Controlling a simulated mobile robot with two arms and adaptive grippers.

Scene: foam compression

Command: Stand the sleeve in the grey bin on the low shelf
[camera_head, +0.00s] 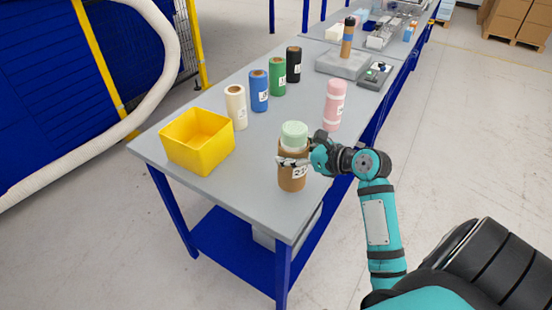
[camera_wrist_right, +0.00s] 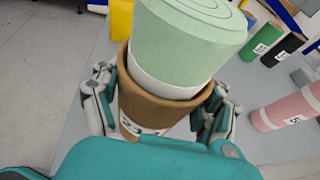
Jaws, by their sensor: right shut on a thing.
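The brown cardboard sleeve (camera_head: 292,180) stands upright near the front right of the grey table, with a white number label. A pale green foam roll with a white band (camera_head: 294,132) sits in its mouth and sticks out above the rim. My right gripper (camera_head: 297,161) is shut around the sleeve's upper part. In the right wrist view its fingers hold the sleeve (camera_wrist_right: 150,98) from both sides. I cannot tell whether the sleeve's base touches the tabletop. The grey bin (camera_head: 265,239) is on the blue low shelf under the table, mostly hidden by the tabletop. My left gripper is not in view.
A yellow bin (camera_head: 197,142) stands at the table's left. White (camera_head: 236,108), blue (camera_head: 259,91), green (camera_head: 277,77) and black (camera_head: 293,65) rolls stand in a row behind. A pink roll (camera_head: 335,104) stands behind my right gripper. A blue table leg (camera_head: 282,275) is beside the shelf.

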